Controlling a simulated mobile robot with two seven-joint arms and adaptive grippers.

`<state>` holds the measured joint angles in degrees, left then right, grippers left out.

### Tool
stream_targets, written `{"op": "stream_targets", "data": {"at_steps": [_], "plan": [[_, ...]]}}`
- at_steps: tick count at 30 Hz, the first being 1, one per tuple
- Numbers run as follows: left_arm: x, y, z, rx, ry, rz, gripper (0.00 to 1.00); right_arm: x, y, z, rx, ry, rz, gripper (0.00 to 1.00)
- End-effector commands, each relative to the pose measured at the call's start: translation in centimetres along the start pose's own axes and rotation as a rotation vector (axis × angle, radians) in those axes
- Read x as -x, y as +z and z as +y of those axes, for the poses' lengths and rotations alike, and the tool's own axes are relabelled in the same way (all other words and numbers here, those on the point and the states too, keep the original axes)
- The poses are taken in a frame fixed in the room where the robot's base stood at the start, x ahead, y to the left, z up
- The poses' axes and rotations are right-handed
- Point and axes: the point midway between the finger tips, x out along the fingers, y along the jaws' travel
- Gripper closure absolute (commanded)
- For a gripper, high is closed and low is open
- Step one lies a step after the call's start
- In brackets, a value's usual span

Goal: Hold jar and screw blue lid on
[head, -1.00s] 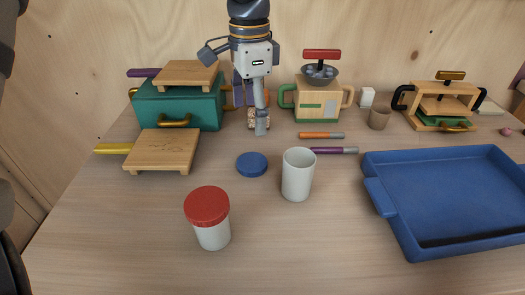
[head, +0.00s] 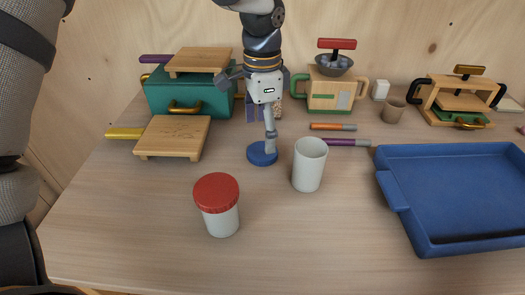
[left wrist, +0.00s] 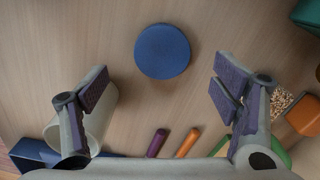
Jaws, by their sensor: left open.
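The blue lid (head: 257,158) lies flat on the table; in the left wrist view it is a blue disc (left wrist: 162,51) ahead of the fingertips. A white, open-topped jar (head: 308,168) stands upright just right of it; it shows partly behind a finger in the left wrist view (left wrist: 101,118). A second white jar (head: 221,222) with a red lid (head: 216,191) on it stands nearer the front. My left gripper (head: 269,138) points down over the blue lid, open and empty; in the left wrist view its fingers (left wrist: 161,88) are wide apart. My right gripper is not seen.
A blue tray (head: 393,193) fills the right side. An orange marker (head: 330,126) and a purple marker (head: 345,142) lie behind the open jar. A green box (head: 213,99), wooden boards (head: 175,135) and a wooden grinder (head: 322,94) stand behind. The front table is clear.

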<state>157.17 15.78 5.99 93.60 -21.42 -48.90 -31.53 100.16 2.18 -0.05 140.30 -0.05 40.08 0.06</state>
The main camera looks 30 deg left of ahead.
Motion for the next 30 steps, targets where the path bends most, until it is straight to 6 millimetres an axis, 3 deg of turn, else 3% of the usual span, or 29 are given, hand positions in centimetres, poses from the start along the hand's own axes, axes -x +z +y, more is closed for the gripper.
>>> {"op": "stream_targets", "data": {"at_steps": [9, 20, 21, 27, 30], "plan": [[-4.9, 0.5, -0.2, 0.0, 0.004, -0.004, 0.19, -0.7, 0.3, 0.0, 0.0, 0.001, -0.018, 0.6], [-5.1, 0.5, -0.2, 0.001, 0.001, 0.0, 0.19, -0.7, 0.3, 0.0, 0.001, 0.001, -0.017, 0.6], [-5.1, 0.5, -0.2, 0.001, 0.001, 0.0, 0.21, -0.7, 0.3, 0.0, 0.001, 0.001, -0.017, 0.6], [-5.0, 0.5, -0.2, 0.001, 0.001, -0.001, 0.62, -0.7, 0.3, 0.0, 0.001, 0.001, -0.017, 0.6], [-5.1, 0.5, -0.2, 0.0, 0.001, -0.001, 0.62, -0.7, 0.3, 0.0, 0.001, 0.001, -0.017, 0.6]]}}
